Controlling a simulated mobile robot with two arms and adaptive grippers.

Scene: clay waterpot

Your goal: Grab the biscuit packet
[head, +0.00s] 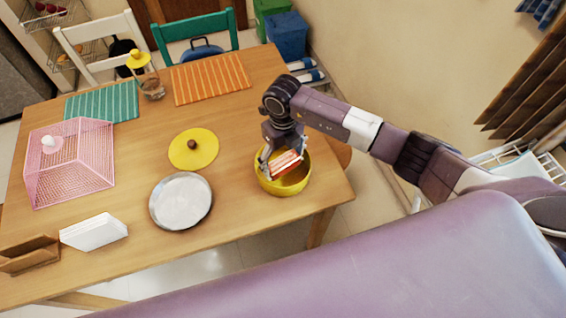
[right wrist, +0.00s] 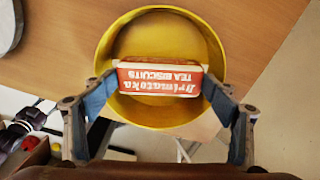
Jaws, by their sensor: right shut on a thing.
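The biscuit packet (head: 287,162) is red-orange and white and sits in or just above the mouth of a yellow bowl (head: 288,187). In the right wrist view the packet (right wrist: 160,78) shows the words "TEA BISCUITS", with the bowl (right wrist: 158,17) around and behind it. My right gripper (head: 284,160) reaches down into the bowl, with its fingers shut on the two ends of the packet. It also shows in the right wrist view (right wrist: 160,95). I cannot tell whether the packet touches the bowl's bottom. My left gripper is not in view.
A yellow lid (head: 205,155) with a dark knob and a round metal plate (head: 166,203) lie left of the bowl. A pink mesh cover (head: 75,170), a white box (head: 94,232) and a wooden holder (head: 28,256) stand further left. The bowl is near the table's right edge.

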